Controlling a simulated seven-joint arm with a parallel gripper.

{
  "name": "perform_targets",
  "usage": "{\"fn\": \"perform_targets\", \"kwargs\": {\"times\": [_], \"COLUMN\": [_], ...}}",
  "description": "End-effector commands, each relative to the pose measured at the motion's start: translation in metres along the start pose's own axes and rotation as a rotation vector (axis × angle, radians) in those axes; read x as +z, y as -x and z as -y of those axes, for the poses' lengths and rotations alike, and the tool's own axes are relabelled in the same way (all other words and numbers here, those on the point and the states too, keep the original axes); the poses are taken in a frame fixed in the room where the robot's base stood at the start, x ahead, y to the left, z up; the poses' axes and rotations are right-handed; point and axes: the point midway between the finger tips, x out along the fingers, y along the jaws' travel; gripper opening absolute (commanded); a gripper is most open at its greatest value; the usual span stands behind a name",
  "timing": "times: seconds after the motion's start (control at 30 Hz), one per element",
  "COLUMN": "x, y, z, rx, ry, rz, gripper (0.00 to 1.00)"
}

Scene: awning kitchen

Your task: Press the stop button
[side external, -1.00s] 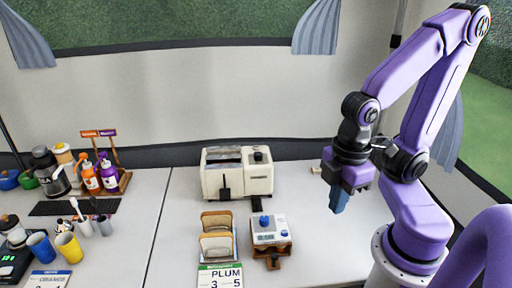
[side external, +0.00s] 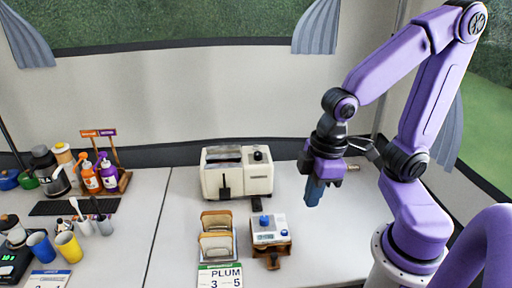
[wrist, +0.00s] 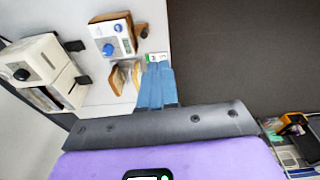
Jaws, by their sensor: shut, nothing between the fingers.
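A small white device (side external: 270,228) with a blue knob (side external: 264,221) and a small display sits on a brown wooden stand on the counter. It also shows in the wrist view (wrist: 103,36), with a blue knob (wrist: 108,50) and a round blue button (wrist: 119,28). I cannot read a stop label on it. A cream toaster (side external: 238,180) with a black knob stands behind it. My gripper (side external: 313,197) has blue fingers, shut and empty. It hangs in the air to the right of the device, above the counter, apart from it. The fingers also show in the wrist view (wrist: 158,72).
Bread slices in a rack (side external: 216,245) stand left of the device, with a PLUM card (side external: 220,275) in front. The counter right of the device is clear.

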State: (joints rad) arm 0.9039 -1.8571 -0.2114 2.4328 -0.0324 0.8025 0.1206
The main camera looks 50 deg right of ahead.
Motion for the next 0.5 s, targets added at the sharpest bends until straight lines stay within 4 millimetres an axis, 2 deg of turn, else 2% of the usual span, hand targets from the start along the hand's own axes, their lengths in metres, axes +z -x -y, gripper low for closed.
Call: {"fn": "perform_targets", "kwargs": {"times": [0.1,0.2,0.33,0.5], "x": [-0.035,-0.06,-0.085,-0.103], "y": [-0.006,-0.01,-0.016,-0.023], "z": [-0.034,-0.068,-0.117,-0.187], "rx": [0.028,0.051,0.078,0.11], "ry": [-0.214,-0.391,-0.605,-0.861], "rz": [-0.072,-0.139,-0.228,-0.339], "gripper": [0.0,0.0,0.0,0.0]}}
